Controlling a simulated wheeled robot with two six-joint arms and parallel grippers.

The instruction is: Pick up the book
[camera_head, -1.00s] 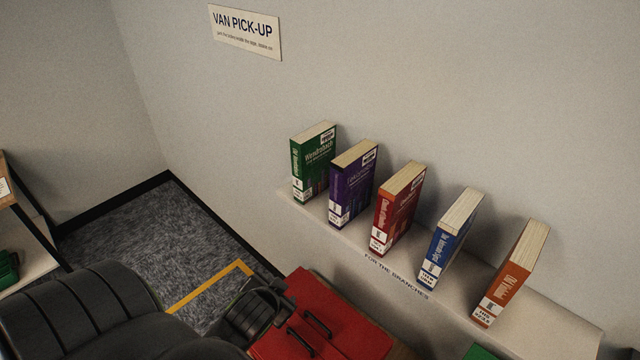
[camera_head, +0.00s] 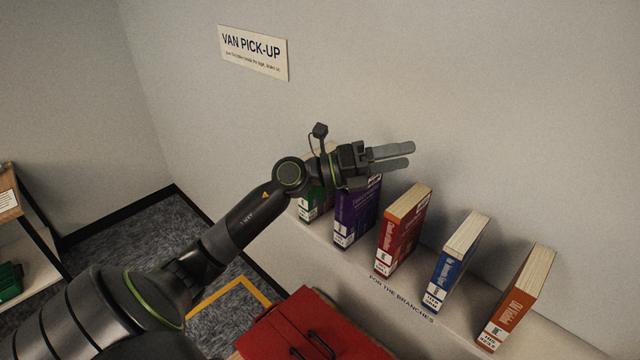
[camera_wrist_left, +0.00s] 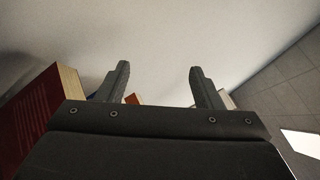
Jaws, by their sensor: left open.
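Several thick books stand upright in a spaced row on a white shelf (camera_head: 402,290). From left to right they are a green book (camera_head: 309,207), a purple book (camera_head: 352,222), a red book (camera_head: 397,242), a blue book (camera_head: 452,268) and an orange book (camera_head: 517,312). My left gripper (camera_head: 411,156) is open and empty, above the purple and red books, its fingers pointing right. It hides the tops of the green and purple books. In the left wrist view a dark red book (camera_wrist_left: 40,118) shows left of the open fingers (camera_wrist_left: 158,72). My right gripper is not in view.
A wall stands directly behind the books, with a "VAN PICK-UP" sign (camera_head: 254,53). A red box-like thing with black handles (camera_head: 300,325) is below the shelf. A rack (camera_head: 35,215) is at the far left.

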